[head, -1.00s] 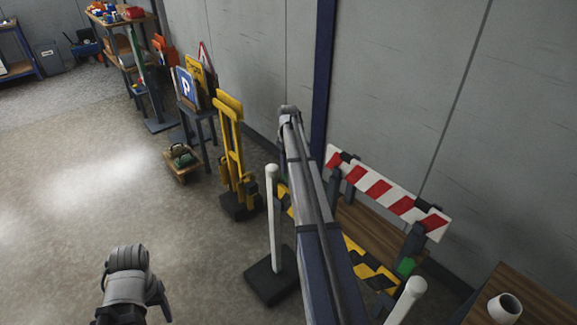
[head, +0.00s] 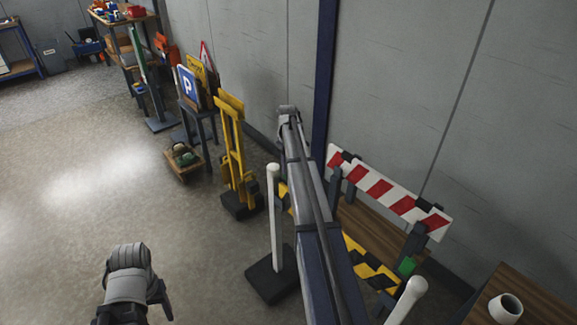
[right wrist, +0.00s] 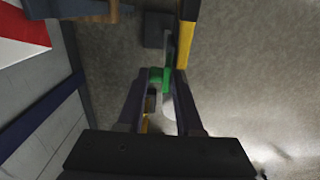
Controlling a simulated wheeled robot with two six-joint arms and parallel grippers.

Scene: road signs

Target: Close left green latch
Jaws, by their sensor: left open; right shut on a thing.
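The left green latch (right wrist: 160,78) shows in the right wrist view, between the fingers of my right gripper (right wrist: 161,88), which is shut on it. In the head view my right arm covers this spot, and the right gripper is hidden behind it. A second green latch (head: 407,265) sits on the right post of the striped barrier in the head view, apart from both grippers. The red-and-white barrier board (head: 387,190) stands above a yellow-and-black board (head: 371,265). My left gripper (head: 137,284) is open and empty over the bare floor at the lower left.
White posts (head: 273,215) stand in front of the barrier. A yellow stand (head: 232,155) and a blue parking sign (head: 187,86) are along the wall. A wooden table with a white cup (head: 505,308) is at the lower right. The floor at left is clear.

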